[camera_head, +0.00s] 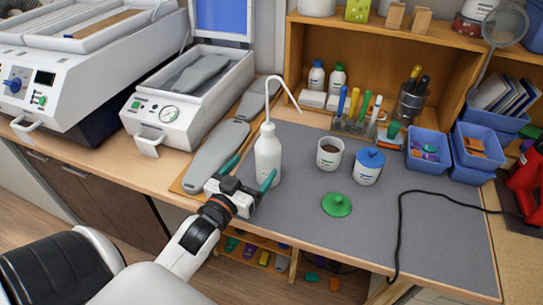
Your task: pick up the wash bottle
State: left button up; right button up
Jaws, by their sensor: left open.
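The white wash bottle (268,158) stands upright on the grey mat, with a thin bent spout rising from its top. My left gripper (253,172) reaches in from the lower left, at the front of the bottle's lower body. Its jaws are open, with one green-tipped finger on the left of the bottle and the other on its right. I cannot tell whether the fingers touch it. The bottle's lower front is close to the gripper body. My right gripper is not in view.
On the grey mat (310,245), an open white cup (329,153), a blue-lidded jar (368,166) and a green lid (337,204) stand right of the bottle. A grey insole (215,157) lies to its left. A black cable (400,225) crosses the mat's right side.

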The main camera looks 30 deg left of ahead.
aim_at(260, 159)
pick_arm(q)
jog(key=w, duration=0.3)
jog(key=shift+w+a+r+p, duration=0.1)
jog(key=shift+w+a+p, duration=0.05)
jog(key=shift+w+p, duration=0.2)
jog(key=shift+w, duration=0.6)
jog(key=w+p, duration=0.1)
jog(key=w, duration=0.2)
jog(key=shift+w+r+p, duration=0.15)
jog(key=shift+w+p, duration=0.15)
jog(key=shift+p, duration=0.05)
jog(key=shift+w, duration=0.45)
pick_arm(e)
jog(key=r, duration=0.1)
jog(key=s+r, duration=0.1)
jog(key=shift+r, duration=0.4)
pick_arm(q)
jog(key=shift+s, duration=0.1)
jog(key=shift+c, duration=1.4)
jog(key=c, duration=1.1)
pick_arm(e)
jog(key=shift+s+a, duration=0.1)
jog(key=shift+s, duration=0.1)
